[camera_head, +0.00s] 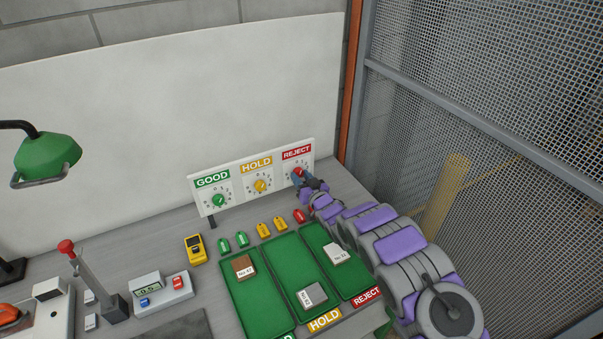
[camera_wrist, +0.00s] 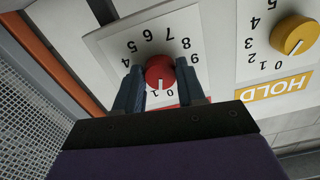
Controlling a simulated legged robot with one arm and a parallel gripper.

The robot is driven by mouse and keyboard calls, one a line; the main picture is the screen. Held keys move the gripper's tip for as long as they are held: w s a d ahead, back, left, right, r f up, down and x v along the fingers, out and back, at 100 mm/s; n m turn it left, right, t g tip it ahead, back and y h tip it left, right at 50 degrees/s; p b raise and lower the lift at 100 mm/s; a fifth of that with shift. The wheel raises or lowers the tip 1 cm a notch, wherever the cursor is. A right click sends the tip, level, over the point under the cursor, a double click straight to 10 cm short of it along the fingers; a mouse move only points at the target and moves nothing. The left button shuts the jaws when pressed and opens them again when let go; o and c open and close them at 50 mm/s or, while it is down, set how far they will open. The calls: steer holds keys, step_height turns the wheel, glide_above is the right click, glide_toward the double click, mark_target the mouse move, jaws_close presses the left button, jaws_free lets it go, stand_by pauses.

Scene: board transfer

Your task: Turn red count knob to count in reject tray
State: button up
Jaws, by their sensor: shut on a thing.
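The red count knob (camera_head: 298,172) is on the white panel under the REJECT label (camera_head: 297,153). In the wrist view, which is upside down, the red knob (camera_wrist: 160,70) sits between the two fingers of my gripper (camera_wrist: 160,82), which is shut on it. Its white mark points toward the low end of the dial, near 0 and 1; the exact number is hard to tell. My gripper (camera_head: 303,180) reaches the panel from the right in the head view. The green REJECT tray (camera_head: 357,282) holds one pale block (camera_head: 341,253).
The yellow HOLD knob (camera_head: 260,186) and green GOOD knob (camera_head: 218,200) sit left of the red one. The other green trays hold a brown block (camera_head: 244,267) and a grey block (camera_head: 311,296). Several coloured tags lie below the panel. A mesh fence (camera_head: 490,110) stands right.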

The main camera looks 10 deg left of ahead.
steer(key=shift+r+m+p, duration=0.2)
steer(key=shift+m+p, duration=0.4)
steer(key=shift+p, duration=0.3)
steer(key=shift+f+m+p, duration=0.2)
steer(key=shift+m+p, duration=0.25)
steer(key=shift+m, duration=0.05)
steer(key=o, duration=1)
steer(key=shift+o, duration=0.2)
